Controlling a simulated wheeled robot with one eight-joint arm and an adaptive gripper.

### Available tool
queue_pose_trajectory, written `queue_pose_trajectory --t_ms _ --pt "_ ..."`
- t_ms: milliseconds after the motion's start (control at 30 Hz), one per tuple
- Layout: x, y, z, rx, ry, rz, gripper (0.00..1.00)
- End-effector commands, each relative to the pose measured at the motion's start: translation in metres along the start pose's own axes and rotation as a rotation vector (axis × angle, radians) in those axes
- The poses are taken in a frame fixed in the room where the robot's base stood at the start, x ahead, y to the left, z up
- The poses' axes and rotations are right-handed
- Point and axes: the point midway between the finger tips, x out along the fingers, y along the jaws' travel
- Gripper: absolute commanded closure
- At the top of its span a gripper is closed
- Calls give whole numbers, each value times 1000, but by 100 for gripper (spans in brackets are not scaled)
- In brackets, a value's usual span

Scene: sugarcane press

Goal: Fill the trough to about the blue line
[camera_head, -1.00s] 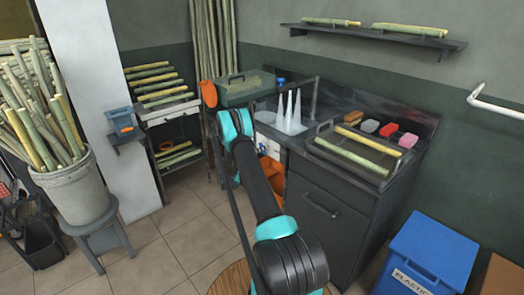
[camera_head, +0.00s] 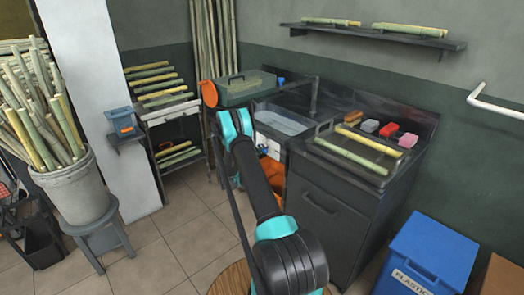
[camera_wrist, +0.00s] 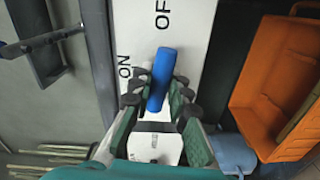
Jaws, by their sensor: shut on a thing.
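The trough (camera_head: 262,113) is the basin set in the dark counter, behind my arm in the head view. A pale, flat water surface (camera_head: 285,123) shows in it, with no streams falling. The blue line cannot be made out. In the wrist view my gripper (camera_wrist: 160,95) is shut on a blue lever (camera_wrist: 162,70), with its fingers on both sides. The lever lies on a white panel (camera_wrist: 185,45) marked ON and OFF, and its far end points toward OFF.
A tray (camera_head: 378,180) with cane pieces and several coloured sponges sit on the counter to the right. A dark spout post (camera_head: 314,97) stands at the trough. An orange bin (camera_wrist: 275,75) is close on the right in the wrist view. A green toolbox (camera_head: 245,88) stands behind.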

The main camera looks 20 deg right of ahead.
Motion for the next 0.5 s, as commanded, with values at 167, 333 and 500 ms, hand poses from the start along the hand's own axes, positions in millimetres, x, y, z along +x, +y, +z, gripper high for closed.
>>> queue_pose_trajectory --t_ms 167,333,500 --pt "-1 0 -1 -97 2 -1 100" --pt "-1 -1 -1 -157 2 -1 100" --pt "-2 -1 -1 -185 2 -1 100"
